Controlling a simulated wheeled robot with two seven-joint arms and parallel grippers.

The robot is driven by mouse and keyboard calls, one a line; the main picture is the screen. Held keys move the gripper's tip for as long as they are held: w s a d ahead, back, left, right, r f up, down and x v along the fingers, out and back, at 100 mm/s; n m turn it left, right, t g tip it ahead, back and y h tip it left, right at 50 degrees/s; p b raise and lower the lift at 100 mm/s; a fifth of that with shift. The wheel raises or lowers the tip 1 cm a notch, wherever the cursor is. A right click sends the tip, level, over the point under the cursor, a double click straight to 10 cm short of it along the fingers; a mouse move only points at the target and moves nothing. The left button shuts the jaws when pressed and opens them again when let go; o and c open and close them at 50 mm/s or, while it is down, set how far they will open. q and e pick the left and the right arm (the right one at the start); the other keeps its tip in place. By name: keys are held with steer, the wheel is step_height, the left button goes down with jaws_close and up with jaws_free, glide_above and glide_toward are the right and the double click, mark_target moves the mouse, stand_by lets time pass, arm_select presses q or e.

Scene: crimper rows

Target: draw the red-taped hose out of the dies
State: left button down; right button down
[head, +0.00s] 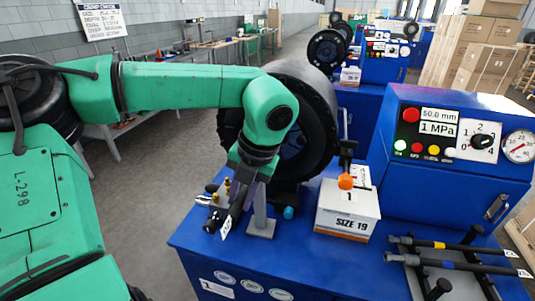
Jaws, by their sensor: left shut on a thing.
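The crimper (326,140) is a large black round head on the blue bench, with its die opening mostly hidden behind my left arm. My left gripper (248,184) points down in front of the crimper head and is shut on a dark hose (238,208). The hose slants down toward the front left and has a white tag near its lower part. I see no red tape on it; the grip may cover it. I cannot tell whether its far end is inside the dies. My right gripper is out of view.
A hose rack (440,262) at the right holds a yellow-banded hose (452,246) and a blue-banded hose (458,264). A control cabinet (450,190) stands behind.

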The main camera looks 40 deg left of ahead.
arm_select(q)
steer(key=shift+s+d+f, duration=0.1)
steer(key=shift+s+d, duration=0.05)
steer(key=shift+s, duration=0.25)
steer(key=c, duration=0.6)
jaws_free()
steer(key=shift+w, duration=0.1)
steer(key=o, duration=0.6)
steer(key=p+v, duration=0.4)
steer(key=v, duration=0.3)
